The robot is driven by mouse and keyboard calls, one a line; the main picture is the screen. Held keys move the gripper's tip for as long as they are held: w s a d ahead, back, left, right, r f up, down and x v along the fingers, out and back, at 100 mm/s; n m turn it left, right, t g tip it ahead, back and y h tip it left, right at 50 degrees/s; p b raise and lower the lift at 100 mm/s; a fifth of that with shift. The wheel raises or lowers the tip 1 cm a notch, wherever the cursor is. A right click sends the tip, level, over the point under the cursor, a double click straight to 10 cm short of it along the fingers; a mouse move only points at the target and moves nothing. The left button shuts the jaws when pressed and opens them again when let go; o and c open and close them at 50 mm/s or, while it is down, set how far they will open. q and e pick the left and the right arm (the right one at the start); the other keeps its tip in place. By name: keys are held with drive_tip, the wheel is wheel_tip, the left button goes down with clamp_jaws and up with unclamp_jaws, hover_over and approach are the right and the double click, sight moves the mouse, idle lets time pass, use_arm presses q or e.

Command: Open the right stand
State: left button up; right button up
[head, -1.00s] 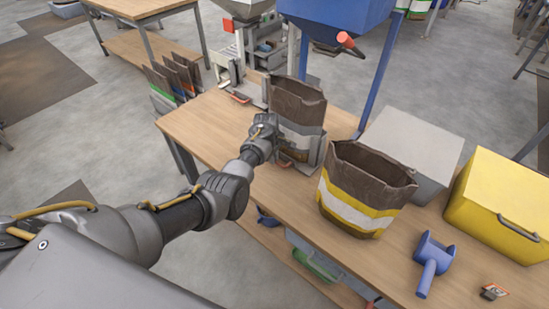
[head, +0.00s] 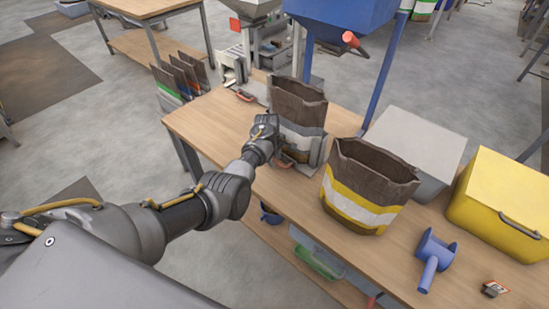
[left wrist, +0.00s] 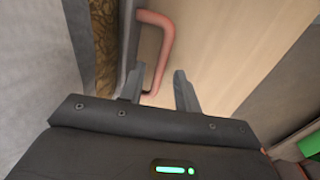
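The right stand (head: 316,153) is a grey holder on the wooden bench, with a brown bag with pale bands (head: 298,100) upright in it. A reddish handle (head: 284,164) shows low at its near side, partly hidden by my gripper. My left gripper (head: 280,150) is close against this near side. My right gripper is not in view.
A brown bag with yellow and white bands (head: 368,190) stands open to the right. A blue hopper (head: 340,12) hangs behind.

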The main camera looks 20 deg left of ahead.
use_arm(q)
drive_tip(key=shift+r, duration=0.45)
wheel_tip(320, 180, up, 10)
drive_tip(key=s, duration=0.1)
drive_tip(key=shift+s+a+f, duration=0.15)
drive_tip(key=shift+s+a, duration=0.15)
drive_tip(key=shift+s, duration=0.1)
